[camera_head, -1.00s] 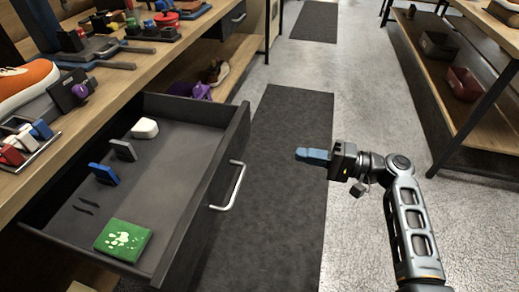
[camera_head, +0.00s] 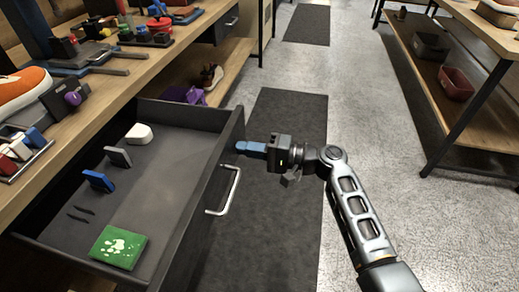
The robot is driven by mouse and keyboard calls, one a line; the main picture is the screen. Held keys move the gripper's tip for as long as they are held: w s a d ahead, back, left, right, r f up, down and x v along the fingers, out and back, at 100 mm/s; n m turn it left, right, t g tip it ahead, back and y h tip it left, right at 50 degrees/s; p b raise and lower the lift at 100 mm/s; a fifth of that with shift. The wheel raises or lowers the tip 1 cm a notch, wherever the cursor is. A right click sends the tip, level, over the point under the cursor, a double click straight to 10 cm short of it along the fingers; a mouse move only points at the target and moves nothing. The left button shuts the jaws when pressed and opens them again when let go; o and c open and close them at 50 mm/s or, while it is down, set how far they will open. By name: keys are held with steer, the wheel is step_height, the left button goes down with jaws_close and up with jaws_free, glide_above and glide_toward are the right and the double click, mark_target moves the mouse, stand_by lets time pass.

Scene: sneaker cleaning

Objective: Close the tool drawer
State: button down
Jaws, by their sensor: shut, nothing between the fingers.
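The tool drawer (camera_head: 183,222) is pulled open from under the wooden workbench at the left. Its silver bar handle (camera_head: 228,190) is on the front face. Inside lie a green packet with pale splotches (camera_head: 118,247), a blue block (camera_head: 99,180), a grey block (camera_head: 118,156) and a white rounded piece (camera_head: 139,134). My gripper (camera_head: 243,147) is shut and empty, its blue fingers pointing left. In the picture the fingertips are close to the far end of the drawer front, above the handle; I cannot tell whether they touch it.
The workbench (camera_head: 115,88) carries an orange sneaker (camera_head: 22,87) and several tools. A lower shelf (camera_head: 232,68) holds another shoe and a purple item. A dark mat (camera_head: 289,228) covers the floor beside the drawer. A shelf unit with bins (camera_head: 455,84) stands at the right; the aisle floor is clear.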

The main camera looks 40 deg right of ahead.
mark_target(136, 132)
steer(key=shift+w+a, duration=0.1)
stand_by(0.3)
steer(key=b+x, duration=0.6)
steer(key=x, duration=0.9)
steer(key=b+x, duration=0.7)
steer(key=x, duration=0.9)
steer(key=shift+w+a+f, duration=0.1)
steer(key=shift+w+f, duration=0.05)
steer(key=shift+f, duration=0.05)
steer(key=shift+w+a+r+b, duration=0.1)
steer(key=shift+w+a+b, duration=0.25)
steer(key=shift+w+b, duration=0.2)
steer(key=shift+a+r, duration=0.15)
steer(key=shift+r, duration=0.1)
